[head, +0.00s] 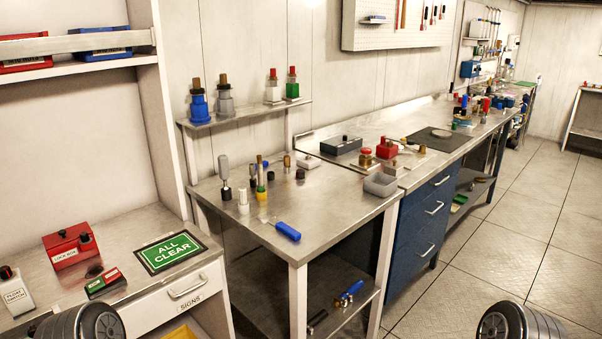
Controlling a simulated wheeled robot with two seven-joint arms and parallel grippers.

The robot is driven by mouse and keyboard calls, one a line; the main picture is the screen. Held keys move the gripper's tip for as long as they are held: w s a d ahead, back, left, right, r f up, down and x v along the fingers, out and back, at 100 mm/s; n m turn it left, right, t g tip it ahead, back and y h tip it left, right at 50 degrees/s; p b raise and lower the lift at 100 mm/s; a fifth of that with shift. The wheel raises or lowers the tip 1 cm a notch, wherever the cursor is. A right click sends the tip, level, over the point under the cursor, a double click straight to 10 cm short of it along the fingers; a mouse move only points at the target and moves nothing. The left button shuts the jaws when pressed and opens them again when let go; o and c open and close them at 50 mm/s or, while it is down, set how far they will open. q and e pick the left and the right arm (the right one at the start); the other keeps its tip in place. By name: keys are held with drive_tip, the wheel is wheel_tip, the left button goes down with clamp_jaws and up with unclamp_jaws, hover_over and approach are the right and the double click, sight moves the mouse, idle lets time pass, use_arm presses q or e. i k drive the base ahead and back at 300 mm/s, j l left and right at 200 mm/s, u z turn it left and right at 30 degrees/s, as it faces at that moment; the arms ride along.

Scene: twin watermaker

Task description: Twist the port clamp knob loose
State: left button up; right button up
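I cannot tell which part is the port clamp knob; nothing in the head view is clearly marked as it. Small knobbed parts stand on the steel table (318,224) in the middle, among them a grey-handled tool (225,178), a yellow and dark upright piece (261,178) and a brass piece (287,161). On the bench behind are a red block (387,149) and brass fittings (366,157). Neither gripper shows; only dark rounded parts of my own body show at the bottom left and bottom right.
A blue-handled tool (286,230) lies near the table's front edge. A red box (70,246) and a green ALL CLEAR sign (168,252) lie on the left desk. The tiled floor (500,240) at the right is clear.

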sight(300, 172)
drive_tip(key=i+l, duration=0.25)
drive_tip(key=l, duration=0.35)
drive_tip(key=i+l+u, duration=0.15)
drive_tip(key=i+l, duration=0.15)
drive_tip(key=l, duration=0.3)
drive_tip(key=i+l, duration=0.2)
drive_tip(key=l, duration=0.45)
drive_tip(key=i+l+u, duration=0.1)
drive_tip(key=i+l, duration=0.15)
drive_tip(key=l, duration=0.35)
drive_tip(key=i+l+u, duration=0.1)
drive_tip(key=l, duration=0.55)
drive_tip(key=i+l, duration=0.3)
drive_tip(key=l, duration=0.35)
drive_tip(key=i+l+u, duration=0.1)
drive_tip(key=l, duration=0.6)
drive_tip(key=i+l+u, duration=0.1)
drive_tip(key=i+l, duration=0.15)
drive_tip(key=l, duration=0.4)
